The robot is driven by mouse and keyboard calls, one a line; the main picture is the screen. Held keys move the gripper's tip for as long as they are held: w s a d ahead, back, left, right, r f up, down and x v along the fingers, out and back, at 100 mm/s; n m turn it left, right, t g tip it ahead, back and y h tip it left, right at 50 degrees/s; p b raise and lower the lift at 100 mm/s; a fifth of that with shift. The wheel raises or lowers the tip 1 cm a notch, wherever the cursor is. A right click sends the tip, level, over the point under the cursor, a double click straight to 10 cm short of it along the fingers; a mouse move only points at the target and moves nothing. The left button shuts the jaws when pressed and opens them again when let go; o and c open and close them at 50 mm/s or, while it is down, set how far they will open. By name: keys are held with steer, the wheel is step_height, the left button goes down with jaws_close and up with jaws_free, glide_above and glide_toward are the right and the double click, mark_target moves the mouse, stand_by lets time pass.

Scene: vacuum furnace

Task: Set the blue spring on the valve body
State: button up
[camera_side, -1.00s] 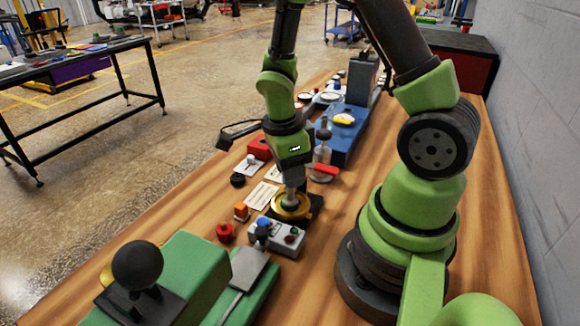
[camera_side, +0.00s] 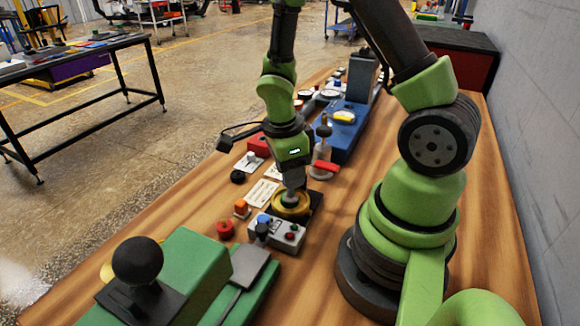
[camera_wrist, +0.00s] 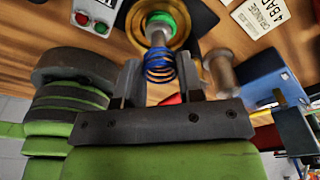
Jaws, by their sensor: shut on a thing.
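The blue spring (camera_wrist: 160,66) sits between the two fingers of my gripper (camera_wrist: 160,82) in the wrist view, and the gripper is shut on it. The valve body (camera_wrist: 184,22) is a round brass piece with a green ring and a silver stem, just beyond the spring. The spring's far end is at the stem; I cannot tell whether it goes around it or only overlaps it in view. In the side view, my gripper (camera_side: 292,187) is right over the brass valve body (camera_side: 278,207), which rests on a black plate. The spring cannot be made out there.
A grey control box (camera_side: 275,233) with buttons is close in front of the valve body. An orange block (camera_side: 241,208) and a red knob (camera_side: 225,229) are to its left. A silver post with a red handle (camera_side: 325,166) and a blue unit (camera_side: 345,135) stand behind.

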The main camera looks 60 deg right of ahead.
steer(key=shift+f, duration=0.7)
steer(key=shift+f, duration=0.25)
steer(key=shift+f, duration=0.7)
steer(key=shift+f, duration=0.2)
stand_by(0.5)
steer(key=o, duration=1.4)
steer(key=shift+r, duration=0.15)
steer(key=shift+r, duration=3.65)
